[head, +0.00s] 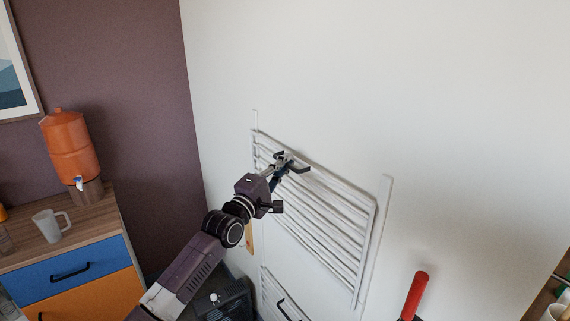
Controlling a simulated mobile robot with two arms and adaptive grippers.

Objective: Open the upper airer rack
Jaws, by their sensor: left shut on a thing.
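The upper airer rack (335,222) is a white frame of several parallel bars on the white wall, in the middle of the head view. It hangs between two white uprights, and its top edge looks close to the wall. My left gripper (285,164) is at the rack's upper part, left of its middle, shut on the dark handle (299,169) there. The gripper hides part of the handle and some bars. My right gripper is not in view.
A lower white rack (274,296) with a dark handle shows below. A red-topped object (413,294) stands at the lower right. At left, a cabinet (62,270) carries an orange dispenser (72,148) and a mug (50,225).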

